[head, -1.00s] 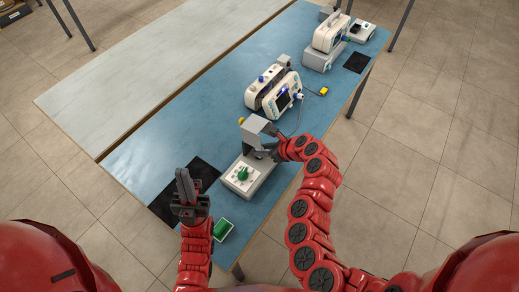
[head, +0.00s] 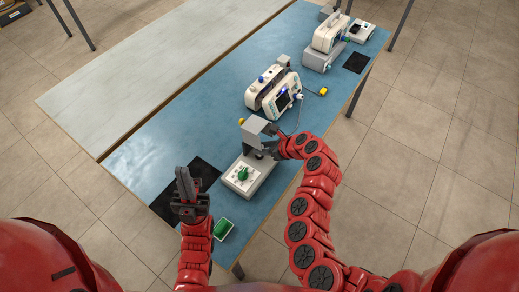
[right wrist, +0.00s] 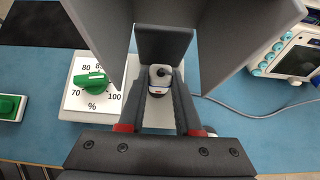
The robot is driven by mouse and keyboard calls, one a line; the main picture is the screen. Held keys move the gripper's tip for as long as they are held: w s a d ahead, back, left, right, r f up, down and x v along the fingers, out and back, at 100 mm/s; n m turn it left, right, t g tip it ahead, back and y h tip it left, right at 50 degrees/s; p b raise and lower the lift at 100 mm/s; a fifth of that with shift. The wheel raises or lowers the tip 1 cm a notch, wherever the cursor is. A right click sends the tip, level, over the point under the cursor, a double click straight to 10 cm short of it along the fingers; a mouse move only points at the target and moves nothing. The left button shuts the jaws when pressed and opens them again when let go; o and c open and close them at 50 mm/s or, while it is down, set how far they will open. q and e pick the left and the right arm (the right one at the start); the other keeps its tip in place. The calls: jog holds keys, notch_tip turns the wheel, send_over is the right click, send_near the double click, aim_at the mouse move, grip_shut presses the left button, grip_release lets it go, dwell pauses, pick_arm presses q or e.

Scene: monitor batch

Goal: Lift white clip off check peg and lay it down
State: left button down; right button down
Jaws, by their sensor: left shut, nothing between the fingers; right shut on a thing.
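The white clip (right wrist: 160,77) sits between the fingers of my right gripper (right wrist: 162,88) in the right wrist view. That gripper is shut on it, with a dark opening or tip showing at the clip's top. The check device (head: 243,176) is a pale box with a green knob, a percent dial (right wrist: 92,88) and a grey hood (head: 257,131). My right gripper is beside the hood. The peg is hidden, so I cannot tell whether the clip still touches it. My left gripper (head: 184,186) is shut, empty and upright over the dark mat.
A black mat (head: 205,174) lies left of the device, and a green-topped tray (head: 223,229) stands near the front edge. A white monitor (head: 284,100) with a cable stands behind. More devices (head: 327,40) are farther back. The blue table (head: 150,150) has clear room at left.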

jog(key=shift+r+p, duration=0.75)
jog(key=shift+r, duration=0.3)
jog(key=s+d, duration=0.4)
jog(key=d, duration=0.2)
jog(key=shift+s+d, duration=0.2)
jog(key=shift+d, duration=0.1)
dwell(0.6)
jog(key=shift+f+b, duration=0.15)
jog(key=shift+b, duration=0.15)
